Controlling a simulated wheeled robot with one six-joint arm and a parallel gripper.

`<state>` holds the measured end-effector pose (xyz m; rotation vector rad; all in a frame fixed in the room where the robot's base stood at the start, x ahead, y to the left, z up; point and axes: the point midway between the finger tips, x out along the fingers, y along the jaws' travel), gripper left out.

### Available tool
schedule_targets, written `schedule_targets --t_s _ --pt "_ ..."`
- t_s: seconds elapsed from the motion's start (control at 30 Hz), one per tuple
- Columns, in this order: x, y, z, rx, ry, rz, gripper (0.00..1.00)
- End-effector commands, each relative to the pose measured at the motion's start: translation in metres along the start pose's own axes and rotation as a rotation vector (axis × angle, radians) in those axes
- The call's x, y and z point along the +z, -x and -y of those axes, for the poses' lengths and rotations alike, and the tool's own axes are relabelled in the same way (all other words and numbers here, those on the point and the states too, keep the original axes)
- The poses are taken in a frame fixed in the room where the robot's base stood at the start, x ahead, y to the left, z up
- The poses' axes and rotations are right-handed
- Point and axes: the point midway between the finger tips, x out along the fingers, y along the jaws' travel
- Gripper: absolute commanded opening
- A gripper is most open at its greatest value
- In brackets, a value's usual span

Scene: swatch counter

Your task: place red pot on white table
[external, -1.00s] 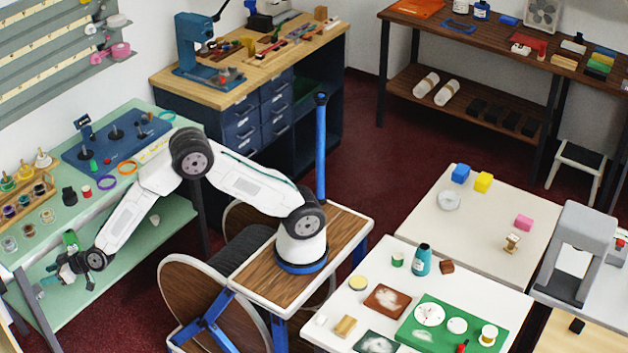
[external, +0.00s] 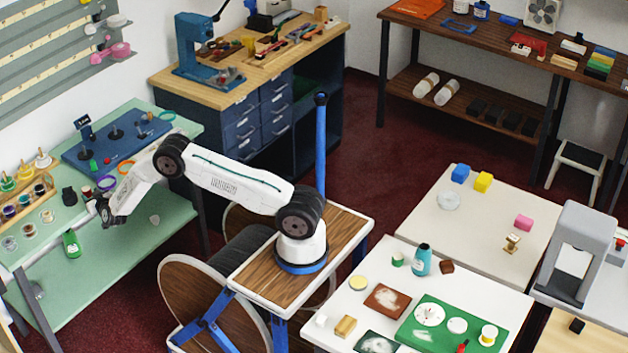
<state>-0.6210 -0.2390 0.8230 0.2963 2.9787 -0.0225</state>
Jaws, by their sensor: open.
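A small red pot (external: 86,191) with a pale top stands on the left part of the green table, beside a black item. My gripper (external: 101,211) is open and close to the pot, just right of and nearer the camera than it. Whether they touch cannot be told; the fingers are small and partly hidden by my wrist. A white table (external: 468,284) stands at the front right with many items on it. Another white-topped table (external: 432,226) stands behind it.
Jars, a rack and purple and orange rings surround the pot. The front white table holds a green mat (external: 413,333), a teal bottle (external: 421,260) and dark cards. The back one has clear room.

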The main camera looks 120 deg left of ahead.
Motion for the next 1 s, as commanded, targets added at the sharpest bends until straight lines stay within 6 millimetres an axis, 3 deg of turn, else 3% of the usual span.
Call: schedule_targets --t_s 0.23,0.53,0.57,0.67,0.77,1.0 --pt "-0.004 -0.036 0.002 0.001 0.000 0.000 0.46" --pt "-0.004 -0.042 0.003 -0.001 0.001 0.002 0.46" --pt "-0.004 -0.042 0.003 -0.001 0.001 0.001 0.43" --pt "-0.004 -0.042 0.003 -0.001 0.001 0.001 0.15" --pt "-0.005 -0.042 0.003 -0.001 0.001 0.001 0.09" --pt "-0.006 -0.041 0.003 -0.002 0.000 0.001 0.09"
